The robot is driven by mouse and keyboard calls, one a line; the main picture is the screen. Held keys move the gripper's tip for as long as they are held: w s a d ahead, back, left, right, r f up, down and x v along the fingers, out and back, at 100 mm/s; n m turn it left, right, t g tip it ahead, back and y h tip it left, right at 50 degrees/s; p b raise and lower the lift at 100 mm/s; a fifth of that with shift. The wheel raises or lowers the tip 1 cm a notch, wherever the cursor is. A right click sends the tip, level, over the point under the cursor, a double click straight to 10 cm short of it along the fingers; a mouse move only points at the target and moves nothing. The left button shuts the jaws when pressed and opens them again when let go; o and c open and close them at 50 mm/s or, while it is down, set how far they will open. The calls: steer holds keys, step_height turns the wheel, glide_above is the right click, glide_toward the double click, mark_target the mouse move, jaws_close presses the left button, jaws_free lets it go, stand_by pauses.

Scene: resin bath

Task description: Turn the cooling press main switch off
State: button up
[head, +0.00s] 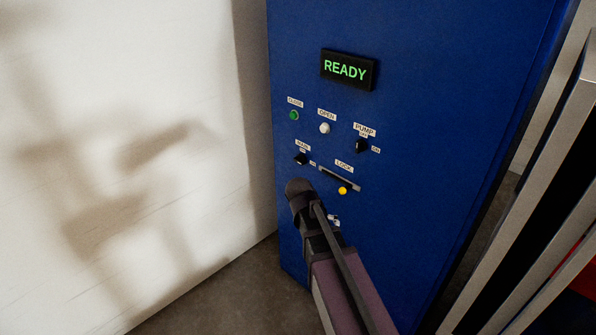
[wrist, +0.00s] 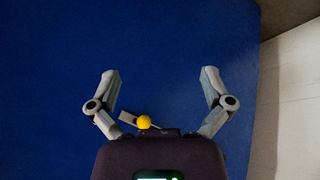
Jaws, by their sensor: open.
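The cooling press is a blue cabinet (head: 420,190) that fills the middle of the head view. Its main switch (head: 301,159) is a small black knob under a MAIN label, at the lower left of the panel. My arm's dark end stands just below it in that view and hides my gripper's fingers. In the wrist view my gripper (wrist: 161,76) is open, with its two fingers spread wide before the blue panel. A yellow knob (wrist: 143,122) shows low between them. The main switch cannot be made out there.
The lock slot (head: 327,174) with its yellow knob is right of the main switch. Above are a green CLOSE button (head: 294,115), a white OPEN button (head: 325,128), the black PUMP switch (head: 361,146) and a lit READY display (head: 347,70). A pale wall (head: 120,150) stands left.

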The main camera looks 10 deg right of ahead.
steer(key=w+f+m+t+h+b, duration=0.1)
steer(key=w+f+m+h+b, duration=0.15)
steer(key=w, duration=0.45)
steer(key=m+t+h+b, duration=0.4)
steer(key=t+h+b, duration=0.35)
steer(key=b, duration=0.45)
glide_toward(297, 162)
steer(key=s+v, duration=0.1)
steer(key=v, duration=0.2)
steer(key=shift+w+d+r+t+y+p, duration=0.15)
steer(key=shift+w+d+t+y+p, duration=0.05)
steer(key=shift+t+y+p, duration=0.15)
steer(key=shift+w+d, duration=0.1)
steer(key=shift+d, duration=0.05)
steer(key=x, duration=1.3)
steer(key=shift+w+d, duration=0.1)
steer(key=shift+d, duration=0.2)
steer(key=c, duration=1.1)
